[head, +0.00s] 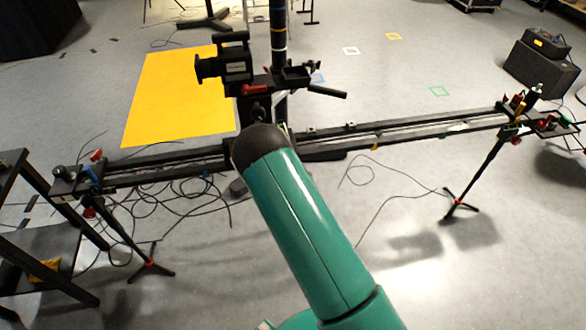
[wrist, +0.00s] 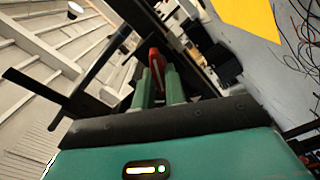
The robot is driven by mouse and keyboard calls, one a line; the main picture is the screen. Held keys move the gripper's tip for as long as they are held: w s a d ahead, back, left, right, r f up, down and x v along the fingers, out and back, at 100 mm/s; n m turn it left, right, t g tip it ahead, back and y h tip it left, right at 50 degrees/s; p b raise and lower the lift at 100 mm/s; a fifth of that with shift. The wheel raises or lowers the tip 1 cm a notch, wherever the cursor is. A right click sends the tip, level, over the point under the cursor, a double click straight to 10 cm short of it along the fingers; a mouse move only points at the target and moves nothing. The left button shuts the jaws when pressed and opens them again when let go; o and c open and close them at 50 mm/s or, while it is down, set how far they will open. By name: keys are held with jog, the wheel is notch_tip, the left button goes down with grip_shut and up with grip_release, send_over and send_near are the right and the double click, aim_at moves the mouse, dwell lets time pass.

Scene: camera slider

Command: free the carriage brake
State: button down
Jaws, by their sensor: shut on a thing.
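In the wrist view my gripper (wrist: 159,84) has its two green fingers closed around a red lever (wrist: 154,56), which I take to be the carriage brake. The lever's upper end shows beyond the fingertips. In the head view the carriage, with a black camera (head: 228,66) on top, stands left of the middle of the slider rail (head: 400,130). My green arm reaches up to it and hides my gripper and the carriage's lower part. A red piece (head: 255,89) shows just under the camera; I cannot tell whether it is the same lever.
The rail stands on tripod legs at left (head: 130,250) and right (head: 470,185). Loose cables (head: 190,205) lie on the floor beneath it. A dark table (head: 40,190) stands at the left edge. A yellow mat (head: 180,95) and open floor lie behind the rail.

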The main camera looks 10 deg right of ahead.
jog(key=n, duration=0.5)
jog(key=shift+f+n, duration=0.1)
jog(key=shift+n, duration=0.3)
dwell(0.4)
jog(key=c, duration=1.5)
grip_release()
jog(key=shift+o, duration=0.3)
jog(key=shift+s, duration=0.1)
jog(key=s, duration=1.3)
jog(key=shift+s, duration=0.35)
jog(key=shift+w, duration=0.1)
